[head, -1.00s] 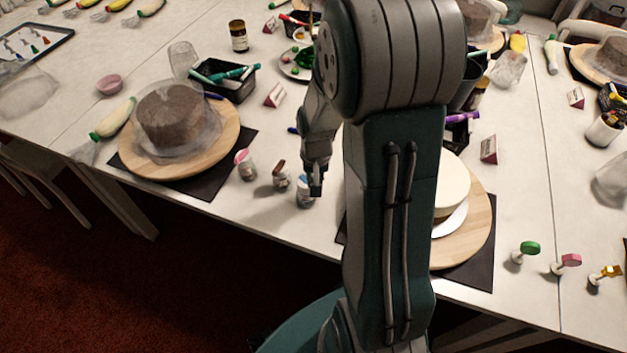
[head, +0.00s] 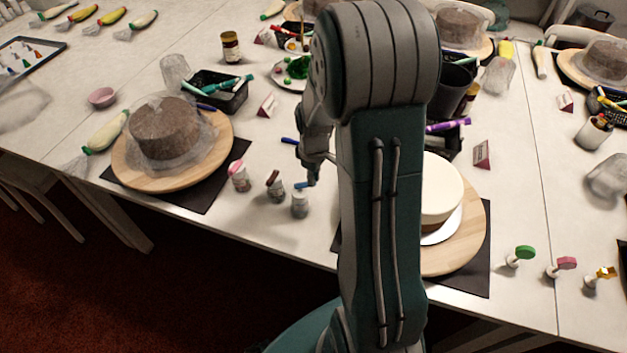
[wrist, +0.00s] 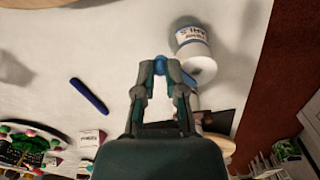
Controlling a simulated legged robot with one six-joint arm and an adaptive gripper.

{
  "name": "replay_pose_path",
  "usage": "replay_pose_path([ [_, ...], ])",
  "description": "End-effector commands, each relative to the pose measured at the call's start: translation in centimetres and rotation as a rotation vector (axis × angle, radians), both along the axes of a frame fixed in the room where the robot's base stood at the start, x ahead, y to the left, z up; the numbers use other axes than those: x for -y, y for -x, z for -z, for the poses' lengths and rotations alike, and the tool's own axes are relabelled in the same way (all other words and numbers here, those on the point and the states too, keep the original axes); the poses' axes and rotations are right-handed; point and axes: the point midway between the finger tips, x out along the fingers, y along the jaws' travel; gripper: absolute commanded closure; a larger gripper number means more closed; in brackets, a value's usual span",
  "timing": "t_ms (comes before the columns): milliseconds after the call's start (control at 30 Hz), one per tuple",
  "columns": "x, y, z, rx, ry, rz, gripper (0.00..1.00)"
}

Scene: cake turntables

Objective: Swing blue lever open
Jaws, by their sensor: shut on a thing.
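A small grey-white jar (head: 300,206) with a blue lever (head: 302,185) stands near the table's front edge in the head view. My gripper (head: 313,181) is just above and behind the jar, partly hidden by my arm. In the wrist view the labelled jar (wrist: 193,42) lies right of my fingertips. My gripper (wrist: 161,76) is shut there on the blue lever (wrist: 160,64), whose blue part shows between the fingertips, out to the side of the jar's pale top. The lever's joint with the jar is not clear.
Pink-topped (head: 238,176) and brown-topped (head: 275,187) jars stand close to the left. A blue pen (wrist: 89,96) lies on bare table behind. A turntable with a white cake (head: 440,190) is to the right of my arm.

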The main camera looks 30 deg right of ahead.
Motion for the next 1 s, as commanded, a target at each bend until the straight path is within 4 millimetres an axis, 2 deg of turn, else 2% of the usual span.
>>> replay_pose_path([
  [200, 0.2, -0.9, 0.0, -0.001, -0.001, -0.192, 1.00],
  [500, 0.3, -1.8, 0.0, -0.001, 0.000, -0.384, 1.00],
  [1000, 0.3, -2.2, 0.0, -0.001, 0.000, -0.483, 1.00],
])
